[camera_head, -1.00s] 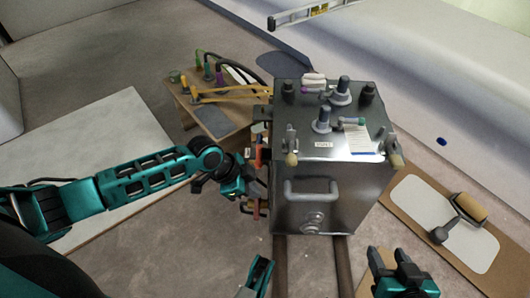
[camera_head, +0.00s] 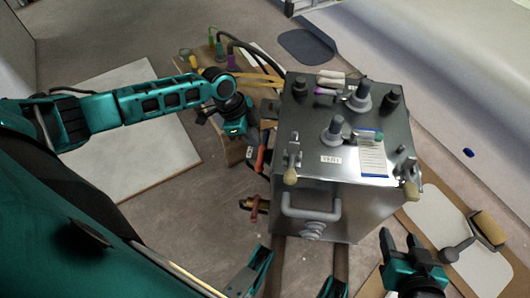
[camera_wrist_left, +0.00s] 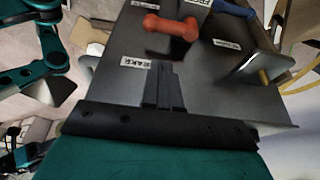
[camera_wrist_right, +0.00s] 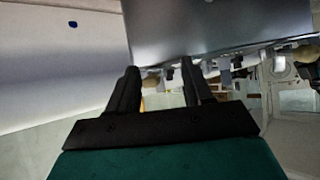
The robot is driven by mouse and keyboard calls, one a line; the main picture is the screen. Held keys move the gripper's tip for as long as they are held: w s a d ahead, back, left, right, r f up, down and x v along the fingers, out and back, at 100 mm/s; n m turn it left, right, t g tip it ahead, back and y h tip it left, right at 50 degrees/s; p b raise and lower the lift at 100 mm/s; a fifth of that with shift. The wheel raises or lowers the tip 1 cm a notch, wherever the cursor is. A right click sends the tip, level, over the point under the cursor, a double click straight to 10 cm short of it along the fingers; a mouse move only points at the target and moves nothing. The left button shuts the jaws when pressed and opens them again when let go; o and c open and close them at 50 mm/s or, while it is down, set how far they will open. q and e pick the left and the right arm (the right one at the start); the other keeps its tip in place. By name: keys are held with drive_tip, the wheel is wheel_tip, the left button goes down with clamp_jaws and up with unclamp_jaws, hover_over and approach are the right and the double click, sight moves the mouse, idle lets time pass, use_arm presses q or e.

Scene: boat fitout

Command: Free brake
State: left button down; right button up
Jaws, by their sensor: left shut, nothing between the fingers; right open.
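A metal box (camera_head: 340,205) stands in the middle of the head view. Its left side carries a red-orange handle (camera_head: 260,160), which shows large in the left wrist view (camera_wrist_left: 172,27). A white label reading "BRAKE" (camera_wrist_left: 135,62) sits on that face, just left of my left fingertips. My left gripper (camera_wrist_left: 165,75) is shut and empty, pointing at the face below the red handle. Whether it touches the face I cannot tell. In the head view its fingers are hard to make out beside the box. My right gripper (camera_head: 402,238) is open and empty, in front of the box's right corner.
The box has a front bar handle (camera_head: 312,205), pale-knobbed levers (camera_head: 290,172) and posts on top. A blue handle (camera_wrist_left: 235,10) and a grey lever (camera_wrist_left: 250,65) are near my left gripper. A roller (camera_head: 487,230) lies on a board at right.

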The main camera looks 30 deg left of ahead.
sight(264, 156)
use_arm(q)
drive_tip(key=b+x, duration=0.3)
drive_tip(key=x, duration=0.6)
drive_tip(key=shift+w+d+f+b, duration=0.1)
drive_tip(key=shift+d+f+b, duration=0.1)
drive_tip(key=shift+f+b, duration=0.2)
use_arm(e)
drive_tip(key=shift+w+a+f, duration=0.15)
drive_tip(key=shift+f, duration=0.45)
drive_tip(key=shift+w+a+f, duration=0.15)
drive_tip(key=shift+f, duration=0.45)
use_arm(q)
drive_tip(key=shift+a, duration=0.1)
use_arm(e)
drive_tip(key=shift+s+r, duration=0.15)
drive_tip(key=shift+r, duration=0.05)
